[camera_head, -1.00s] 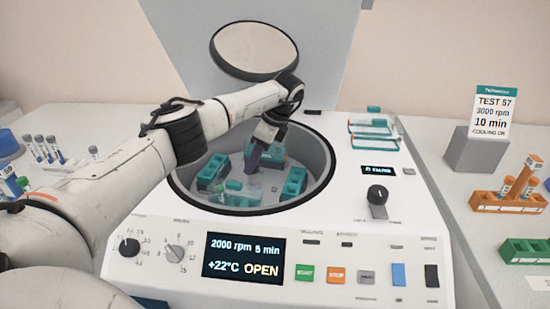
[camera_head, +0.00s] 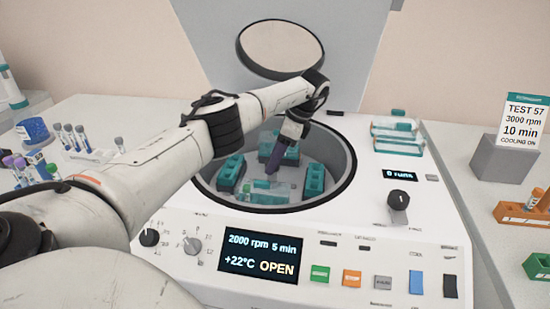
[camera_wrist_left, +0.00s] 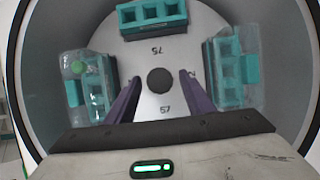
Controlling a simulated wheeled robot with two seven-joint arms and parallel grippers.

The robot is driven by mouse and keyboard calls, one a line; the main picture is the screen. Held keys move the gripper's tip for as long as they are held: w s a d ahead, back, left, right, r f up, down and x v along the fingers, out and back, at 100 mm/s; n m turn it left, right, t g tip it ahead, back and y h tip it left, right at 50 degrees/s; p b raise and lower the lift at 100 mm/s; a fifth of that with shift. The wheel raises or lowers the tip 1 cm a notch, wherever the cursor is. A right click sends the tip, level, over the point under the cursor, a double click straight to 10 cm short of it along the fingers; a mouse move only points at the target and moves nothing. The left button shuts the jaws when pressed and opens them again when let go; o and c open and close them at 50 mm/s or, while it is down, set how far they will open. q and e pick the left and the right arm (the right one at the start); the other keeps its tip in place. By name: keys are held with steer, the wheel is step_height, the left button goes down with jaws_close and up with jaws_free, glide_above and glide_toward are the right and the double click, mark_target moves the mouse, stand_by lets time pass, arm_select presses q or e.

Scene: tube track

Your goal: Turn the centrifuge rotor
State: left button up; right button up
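The centrifuge rotor is a pale disc (camera_wrist_left: 160,38) with a dark round hub (camera_wrist_left: 159,81) and the numbers 75 and 57. It carries teal buckets: one at the back (camera_wrist_left: 152,17), one at left (camera_wrist_left: 90,90) with a clear lid and a green cap, and one at right (camera_wrist_left: 232,68). Another lies at the front of the bowl in the head view (camera_head: 263,192). My left gripper (camera_head: 283,170) reaches down into the bowl. Its purple fingers are open, one each side of the hub in the wrist view (camera_wrist_left: 160,88); contact cannot be told. My right gripper is out of view.
The bowl's dark rim (camera_head: 353,175) surrounds my left gripper. The raised lid (camera_head: 285,45) stands behind. The front panel screen (camera_head: 262,254) reads 2000 rpm, 5 min, +22°C, OPEN. A sign (camera_head: 523,122) reads TEST 57, 3000 rpm, 10 min. Tubes (camera_head: 73,138) stand at left.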

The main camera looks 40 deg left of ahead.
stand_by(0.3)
arm_select(q)
steer(key=v, duration=1)
steer(key=shift+r, duration=0.15)
stand_by(0.3)
